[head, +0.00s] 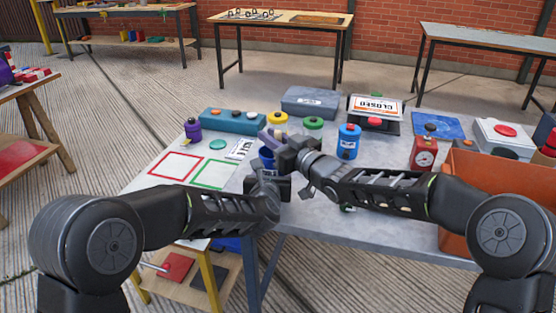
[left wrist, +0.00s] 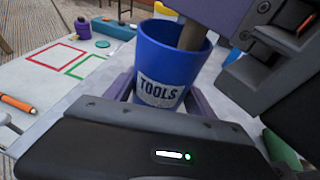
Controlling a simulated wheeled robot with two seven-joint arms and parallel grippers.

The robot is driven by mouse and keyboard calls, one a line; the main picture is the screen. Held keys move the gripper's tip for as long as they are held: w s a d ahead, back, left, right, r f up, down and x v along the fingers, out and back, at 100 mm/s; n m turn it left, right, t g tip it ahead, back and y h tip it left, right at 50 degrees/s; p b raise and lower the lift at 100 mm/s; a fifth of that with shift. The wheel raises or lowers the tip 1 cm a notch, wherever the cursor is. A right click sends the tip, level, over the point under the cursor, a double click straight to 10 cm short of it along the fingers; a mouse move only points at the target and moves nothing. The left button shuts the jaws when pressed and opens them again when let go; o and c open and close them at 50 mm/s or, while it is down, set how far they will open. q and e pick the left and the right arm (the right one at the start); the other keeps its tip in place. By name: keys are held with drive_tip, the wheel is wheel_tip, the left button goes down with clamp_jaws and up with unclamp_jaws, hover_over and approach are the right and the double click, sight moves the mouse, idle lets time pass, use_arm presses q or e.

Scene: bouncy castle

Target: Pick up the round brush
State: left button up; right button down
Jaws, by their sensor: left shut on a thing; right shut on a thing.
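The blue cup labelled TOOLS (left wrist: 162,75) stands upright in the left wrist view. It also shows, mostly hidden, in the head view (head: 266,158). My left gripper (head: 268,165) is shut on the cup, with a purple finger at either side. A brown handle (left wrist: 192,36), apparently the round brush's, slants into the cup. My right gripper (head: 273,138) is over the cup, shut on this handle. The handle's lower end is hidden inside the cup, so I cannot see any bristles.
Red (head: 175,166) and green (head: 214,174) outlined squares lie bare on the table's left. A blue canister (head: 348,142), a red timer (head: 424,153) and an orange bin (head: 490,190) stand on the right. Several buttons and a grey case (head: 311,101) line the back.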

idle(0.8)
wheel_tip(320, 180, up, 18)
idle(0.5)
idle(0.5)
use_arm(q)
drive_tip(key=o, duration=1.8)
drive_tip(key=v, duration=1.2)
